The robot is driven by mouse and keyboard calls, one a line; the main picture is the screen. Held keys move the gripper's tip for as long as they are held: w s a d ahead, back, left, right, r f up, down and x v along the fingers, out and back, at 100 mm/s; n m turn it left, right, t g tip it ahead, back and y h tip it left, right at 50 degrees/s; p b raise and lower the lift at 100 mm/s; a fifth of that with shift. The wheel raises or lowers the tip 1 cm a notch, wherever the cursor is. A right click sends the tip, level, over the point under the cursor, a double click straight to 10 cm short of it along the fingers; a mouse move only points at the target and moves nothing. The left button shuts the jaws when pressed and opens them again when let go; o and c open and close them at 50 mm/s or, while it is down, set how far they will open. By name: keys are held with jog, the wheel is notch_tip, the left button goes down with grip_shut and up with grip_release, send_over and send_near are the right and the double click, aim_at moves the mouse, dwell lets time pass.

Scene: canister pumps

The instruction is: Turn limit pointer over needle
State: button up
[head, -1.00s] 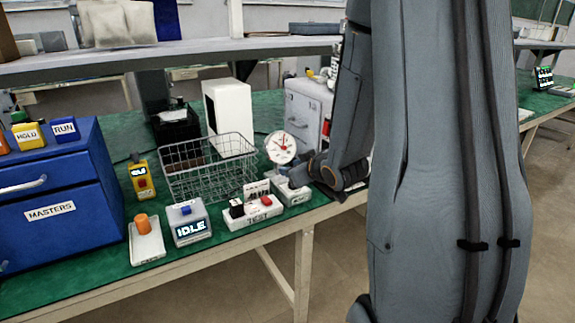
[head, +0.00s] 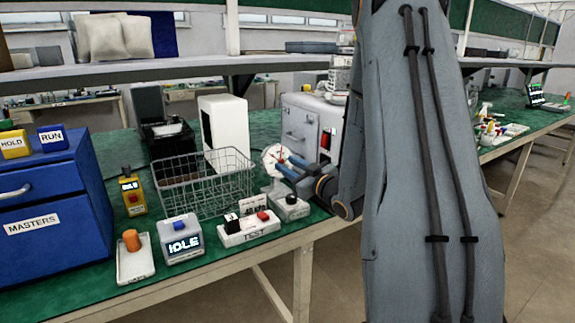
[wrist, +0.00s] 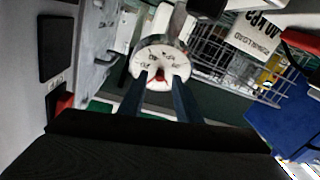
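A round white dial gauge (head: 268,158) stands on the bench to the right of the wire basket. In the wrist view its face (wrist: 172,55) carries dark markings and a small red part (wrist: 161,84) low near its middle. Needle and limit pointer cannot be told apart at this size. My gripper (head: 283,162) reaches the dial from the right, its blue fingers at the face. In the wrist view my gripper (wrist: 160,78) is open, with a finger on each side of the red part. Whether a fingertip touches the face cannot be told.
A wire basket (head: 205,185) stands left of the gauge, and a grey cabinet (head: 300,125) stands behind it. A blue MASTERS drawer unit (head: 40,215) is far left.

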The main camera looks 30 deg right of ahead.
jog(key=shift+w+a, duration=0.1)
jog(key=shift+w, duration=0.4)
jog(key=shift+c, duration=0.3)
grip_shut()
jog(key=shift+n, duration=0.4)
jog(key=n+y, duration=0.1)
jog(key=n, duration=0.1)
jog(key=n+g+y, duration=0.1)
jog(key=n, duration=0.3)
jog(key=shift+d+r+n+g+y, duration=0.15)
jog(key=shift+d+n+g+y, duration=0.15)
jog(key=shift+d+n+y, duration=0.1)
jog(key=n+g, duration=0.1)
jog(key=n, duration=0.2)
jog(key=n+g+y, duration=0.1)
jog(key=n, duration=0.2)
jog(key=shift+w+r+n+p, duration=0.15)
jog(key=shift+r+n+p, duration=0.05)
jog(key=shift+n+p, duration=0.15)
jog(key=shift+g, duration=0.3)
